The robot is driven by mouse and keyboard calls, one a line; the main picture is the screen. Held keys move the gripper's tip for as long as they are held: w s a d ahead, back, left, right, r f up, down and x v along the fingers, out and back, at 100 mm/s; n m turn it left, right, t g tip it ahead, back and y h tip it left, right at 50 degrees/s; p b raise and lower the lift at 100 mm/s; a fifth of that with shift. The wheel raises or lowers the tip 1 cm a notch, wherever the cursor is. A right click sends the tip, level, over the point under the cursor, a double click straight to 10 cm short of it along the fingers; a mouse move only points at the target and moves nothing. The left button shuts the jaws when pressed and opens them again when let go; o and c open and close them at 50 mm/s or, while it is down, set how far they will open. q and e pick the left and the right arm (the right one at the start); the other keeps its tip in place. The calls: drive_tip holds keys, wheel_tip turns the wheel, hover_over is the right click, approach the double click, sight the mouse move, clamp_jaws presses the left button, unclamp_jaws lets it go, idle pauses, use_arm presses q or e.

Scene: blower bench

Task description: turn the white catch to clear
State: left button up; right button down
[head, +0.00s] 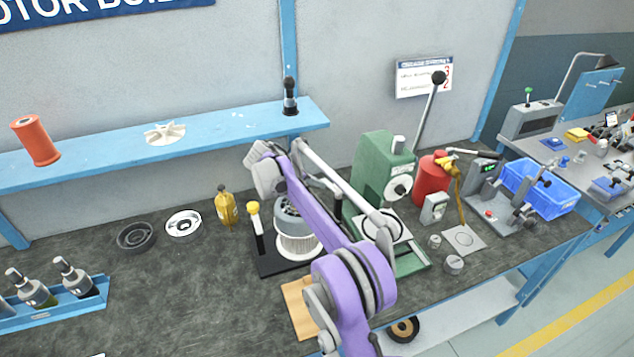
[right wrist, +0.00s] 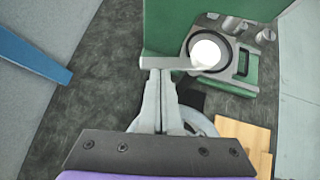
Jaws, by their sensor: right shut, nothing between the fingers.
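A pale bar (right wrist: 163,63), which may be the white catch, lies across the tips of my right gripper (right wrist: 160,76) in the right wrist view. The tips look very close to it or touching; I cannot tell which. The gripper is shut with nothing between its fingers. In the head view my purple arm hides part of the motor and most of the gripper. My left gripper is out of view.
The green press (head: 380,165), with a white disc (head: 398,187), stands right of the motor. A yellow-knobbed post (head: 254,215) rises at its left. A red canister (head: 431,178) and blue bin (head: 540,187) are farther right. The bench's left middle is mostly clear.

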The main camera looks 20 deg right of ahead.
drive_tip(key=shift+w+d, duration=0.45)
drive_tip(key=shift+d, duration=0.05)
drive_tip(key=shift+w+d, duration=0.1)
idle(0.6)
